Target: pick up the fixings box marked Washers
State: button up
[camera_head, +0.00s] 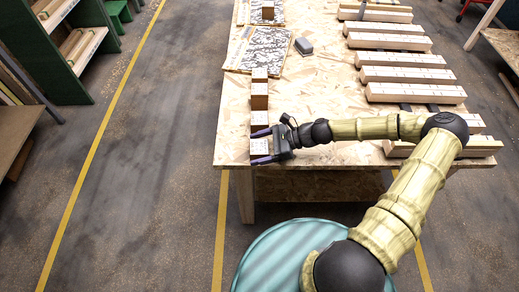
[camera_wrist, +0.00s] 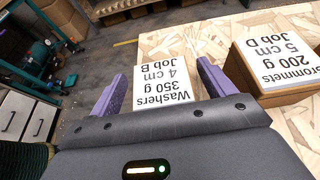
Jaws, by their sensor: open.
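The Washers box (camera_wrist: 162,85) has a white label reading "Washers 350 g 4 cm Job B", upside down in the wrist view. It sits near the left edge of the workbench, and its white top also shows in the head view (camera_head: 259,146). My gripper (camera_wrist: 161,72) is open, with one purple finger on each side of the box. Narrow gaps seem to show beside it; I cannot tell whether either finger touches. In the head view my gripper (camera_head: 261,146) reaches left over the bench edge area. The box's lower part is hidden by my gripper.
A wooden box (camera_wrist: 278,65) labelled "200 g 5 cm Job D", its name partly cut off, stands close right of my gripper. More boxes (camera_head: 259,96) line the bench's left edge. Timber pieces (camera_head: 400,75) lie at right. A dark grey block (camera_head: 304,46) lies farther back.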

aim_at(259, 146)
jog(key=shift+w, duration=0.1)
jog(key=c, duration=1.3)
notch_tip(259, 146, up, 10)
jog(key=shift+r, duration=0.1)
